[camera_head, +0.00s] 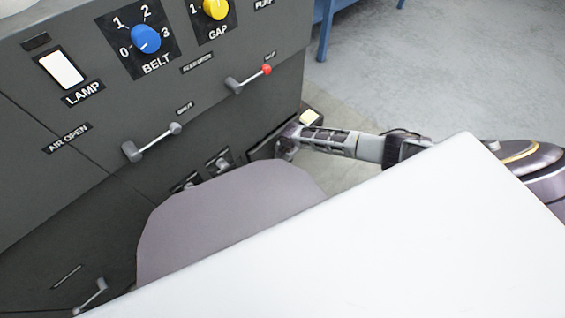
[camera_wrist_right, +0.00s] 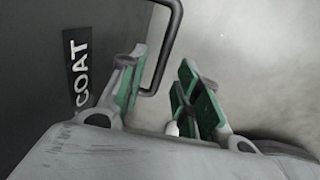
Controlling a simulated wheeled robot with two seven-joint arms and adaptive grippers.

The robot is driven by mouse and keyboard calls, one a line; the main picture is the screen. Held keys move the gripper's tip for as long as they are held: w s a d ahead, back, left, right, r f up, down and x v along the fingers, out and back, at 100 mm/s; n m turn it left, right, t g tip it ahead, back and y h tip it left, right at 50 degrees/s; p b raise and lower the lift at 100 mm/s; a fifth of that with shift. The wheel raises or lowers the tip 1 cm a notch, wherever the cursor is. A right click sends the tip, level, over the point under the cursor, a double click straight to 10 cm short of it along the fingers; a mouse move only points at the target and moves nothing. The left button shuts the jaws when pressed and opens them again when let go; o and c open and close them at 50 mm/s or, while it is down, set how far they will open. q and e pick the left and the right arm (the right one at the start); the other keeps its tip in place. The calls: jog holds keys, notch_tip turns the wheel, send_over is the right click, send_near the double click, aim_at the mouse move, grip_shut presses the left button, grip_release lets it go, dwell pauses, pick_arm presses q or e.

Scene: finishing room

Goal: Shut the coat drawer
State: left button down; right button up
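The coat drawer's dark front (camera_wrist_right: 40,60) fills the left of the right wrist view, with a white COAT label (camera_wrist_right: 80,70). Its dark bar handle (camera_wrist_right: 172,45) stands out from the front. My right gripper (camera_wrist_right: 162,92) is open, with green-padded fingers apart, and the handle shows between and beyond them; I see no clear contact. In the head view my right gripper (camera_head: 285,148) is low beside the machine's right corner, in front of what looks like the drawer (camera_head: 262,150). How far the drawer stands out is hard to tell. My left gripper is not in view.
The dark machine panel (camera_head: 200,130) carries a blue BELT knob (camera_head: 146,38), a yellow GAP knob (camera_head: 215,8), a lamp switch (camera_head: 62,68) and several levers. A small pale yellow block (camera_head: 310,117) lies by the corner. Grey floor (camera_head: 430,80) is open to the right; a blue-legged stand (camera_head: 326,30) is behind.

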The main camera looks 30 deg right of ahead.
jog(key=shift+w+a+f+b, duration=0.15)
jog(key=shift+f+b, duration=0.35)
jog(key=shift+f, duration=0.55)
grip_shut()
